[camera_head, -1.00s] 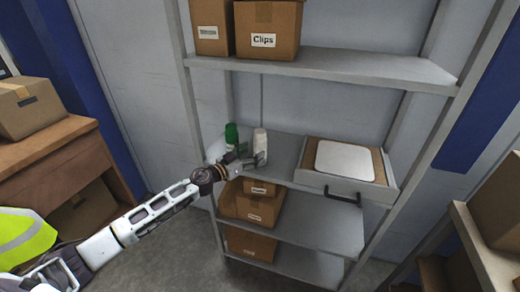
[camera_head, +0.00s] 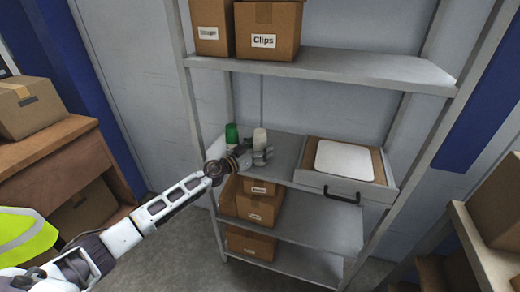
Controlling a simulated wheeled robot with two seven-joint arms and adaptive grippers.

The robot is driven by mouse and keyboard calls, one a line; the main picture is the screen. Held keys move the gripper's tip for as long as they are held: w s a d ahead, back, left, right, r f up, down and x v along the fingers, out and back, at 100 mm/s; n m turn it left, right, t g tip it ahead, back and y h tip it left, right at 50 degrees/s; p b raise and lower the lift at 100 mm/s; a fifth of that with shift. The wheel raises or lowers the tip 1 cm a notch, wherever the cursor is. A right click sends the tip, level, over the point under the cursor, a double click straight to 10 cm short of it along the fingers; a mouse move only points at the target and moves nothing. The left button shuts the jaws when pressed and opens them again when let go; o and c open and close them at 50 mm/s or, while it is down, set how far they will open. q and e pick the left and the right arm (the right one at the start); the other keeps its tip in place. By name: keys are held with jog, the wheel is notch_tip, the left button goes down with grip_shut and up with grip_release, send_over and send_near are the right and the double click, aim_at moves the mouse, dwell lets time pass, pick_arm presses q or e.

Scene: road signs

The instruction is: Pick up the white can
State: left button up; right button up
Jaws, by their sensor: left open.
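The white can (camera_head: 260,138) stands upright on the middle shelf (camera_head: 285,150) of the grey rack. A green can (camera_head: 231,134) stands just to its left, partly hidden by my arm. My left gripper (camera_head: 262,155) is open at the white can, its fingers in front of and around the can's lower part. I cannot tell whether the fingers touch it. My right gripper is not in view.
A rack post (camera_head: 190,90) rises left of the cans.

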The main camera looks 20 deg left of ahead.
aim_at(260, 130)
pick_arm(q)
jog(key=c, duration=1.4)
jog(key=shift+c, duration=0.2)
jog(key=shift+r, duration=0.1)
jog(key=shift+r, duration=0.15)
jog(key=shift+r+p, duration=0.75)
jog(key=shift+r, duration=0.3)
notch_tip(260, 130, up, 6)
jog(key=p, duration=0.3)
jog(key=shift+f, duration=0.1)
jog(key=shift+r, duration=0.9)
